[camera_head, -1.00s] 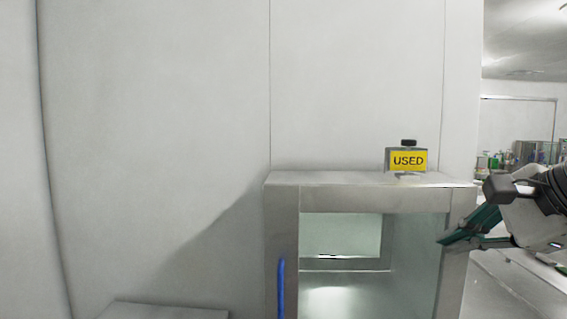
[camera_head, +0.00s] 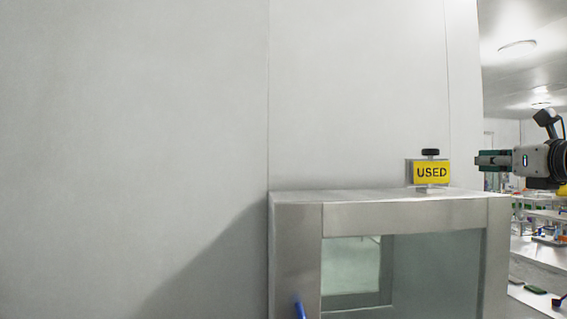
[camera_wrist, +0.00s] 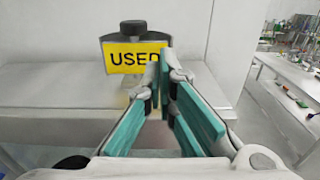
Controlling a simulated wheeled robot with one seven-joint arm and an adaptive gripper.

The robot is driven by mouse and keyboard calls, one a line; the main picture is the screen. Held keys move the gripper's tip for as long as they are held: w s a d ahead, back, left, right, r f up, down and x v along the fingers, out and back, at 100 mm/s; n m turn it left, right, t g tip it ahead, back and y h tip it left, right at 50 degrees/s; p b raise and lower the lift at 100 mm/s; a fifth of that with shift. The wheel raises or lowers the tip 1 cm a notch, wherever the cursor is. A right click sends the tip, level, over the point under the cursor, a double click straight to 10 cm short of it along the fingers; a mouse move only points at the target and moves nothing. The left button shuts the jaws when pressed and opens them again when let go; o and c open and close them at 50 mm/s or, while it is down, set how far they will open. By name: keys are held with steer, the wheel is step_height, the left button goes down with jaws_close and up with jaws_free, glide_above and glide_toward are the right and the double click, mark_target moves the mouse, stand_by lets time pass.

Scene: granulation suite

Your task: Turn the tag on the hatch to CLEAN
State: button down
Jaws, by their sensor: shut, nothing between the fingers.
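The tag (camera_head: 432,172) is a yellow plate reading USED in a grey holder with a black knob (camera_head: 430,152) on top. It stands upright on top of the metal hatch (camera_head: 400,215), near its right end. It also shows in the wrist view (camera_wrist: 122,58), its right edge partly hidden by a finger. My gripper (camera_head: 478,160) is to the right of the tag at about its height, with teal finger pads, shut and empty. In the head view a gap shows between fingertips and tag. In the wrist view the fingertips (camera_wrist: 163,72) overlap the tag's right edge; contact cannot be told.
A blue handle (camera_head: 299,308) is on the hatch's front left. A plain wall (camera_head: 360,90) stands behind the tag. The hatch top left of the tag is clear. Benches (camera_head: 540,250) with small items are at the right.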

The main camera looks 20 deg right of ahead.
mark_target(448, 162)
steer(key=x, duration=0.9)
steer(key=shift+w+p, duration=0.15)
steer(key=shift+p, duration=0.2)
steer(key=shift+d+n+y+p, duration=0.2)
steer(key=shift+n+y+p, duration=0.1)
steer(key=shift+y+p, duration=0.25)
steer(key=shift+w+d+n+t+y+p, duration=0.15)
steer(key=shift+n+y+p, duration=0.15)
steer(key=shift+y+p, duration=0.2)
steer(key=shift+w+n+t+y+p, duration=0.15)
steer(key=shift+n+y+p, duration=0.2)
steer(key=shift+p, duration=0.25)
steer(key=n+y+p, duration=0.1)
steer(key=y+p, duration=0.1)
steer(key=d+n+y+p, duration=0.1)
steer(key=n+y+p, duration=0.1)
steer(key=p, duration=0.1)
steer(key=shift+w+r+y, duration=0.15)
steer(key=shift+w+y, duration=0.05)
steer(key=shift+y, duration=0.2)
steer(key=n+y, duration=0.1)
steer(key=w+n+g+y+p, duration=0.1)
steer(key=y, duration=0.1)
steer(key=w+n+y+p, duration=0.1)
steer(key=shift+d+f+g, duration=0.25)
steer(key=shift+d+g, duration=0.05)
steer(key=shift+w+r+y, duration=0.1)
steer(key=shift+w+y, duration=0.1)
steer(key=shift+y, duration=0.1)
steer(key=shift+w, duration=0.15)
